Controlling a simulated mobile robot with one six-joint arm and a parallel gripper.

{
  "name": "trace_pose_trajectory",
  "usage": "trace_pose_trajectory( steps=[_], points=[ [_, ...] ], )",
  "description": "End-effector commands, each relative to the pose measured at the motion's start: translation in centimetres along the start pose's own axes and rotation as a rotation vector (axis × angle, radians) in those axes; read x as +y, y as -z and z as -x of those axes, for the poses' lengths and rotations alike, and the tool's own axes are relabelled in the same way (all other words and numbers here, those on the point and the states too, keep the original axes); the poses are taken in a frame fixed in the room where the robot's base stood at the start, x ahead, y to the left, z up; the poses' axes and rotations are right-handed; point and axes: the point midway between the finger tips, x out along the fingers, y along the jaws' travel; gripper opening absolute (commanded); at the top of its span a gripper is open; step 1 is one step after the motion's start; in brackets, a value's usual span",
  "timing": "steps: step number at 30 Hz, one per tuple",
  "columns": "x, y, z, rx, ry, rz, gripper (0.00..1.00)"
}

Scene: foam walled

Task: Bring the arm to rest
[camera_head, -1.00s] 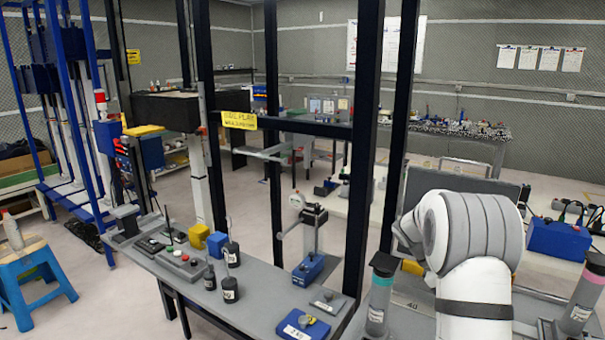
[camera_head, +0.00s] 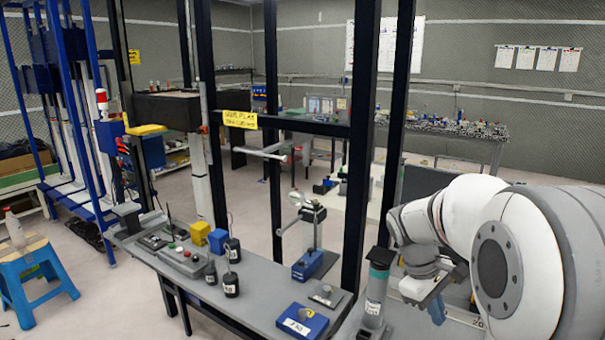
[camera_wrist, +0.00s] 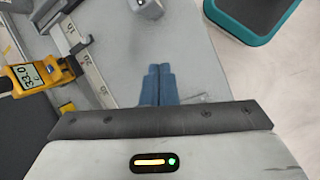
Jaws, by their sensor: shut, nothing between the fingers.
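My gripper (camera_head: 437,309) hangs from my white and grey arm at the right of the head view, above the right part of the grey bench. In the wrist view my gripper's blue fingers (camera_wrist: 159,72) are together with nothing between them. They point down over a grey surface (camera_wrist: 180,40). I cannot tell how far the fingertips are above it.
The wrist view shows a yellow meter (camera_wrist: 38,76), a metal ruler (camera_wrist: 85,60) and a teal-edged dark object (camera_wrist: 255,15). Dark posts (camera_head: 362,150) rise behind the bench.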

Motion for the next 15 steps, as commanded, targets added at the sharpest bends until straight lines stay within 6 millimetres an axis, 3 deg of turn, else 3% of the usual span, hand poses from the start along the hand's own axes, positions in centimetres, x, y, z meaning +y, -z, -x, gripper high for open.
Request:
trace_pose_trajectory(
  steps=[3, 9, 15],
  points=[
    [-4.4, -1.7, 1.7, 0.119, 0.030, -0.137, 0.00],
    [-11.3, -4.1, 2.9, 0.300, 0.120, -0.375, 0.00],
    [-16.1, -5.6, 2.9, 0.421, 0.211, -0.553, 0.00]
  ],
)
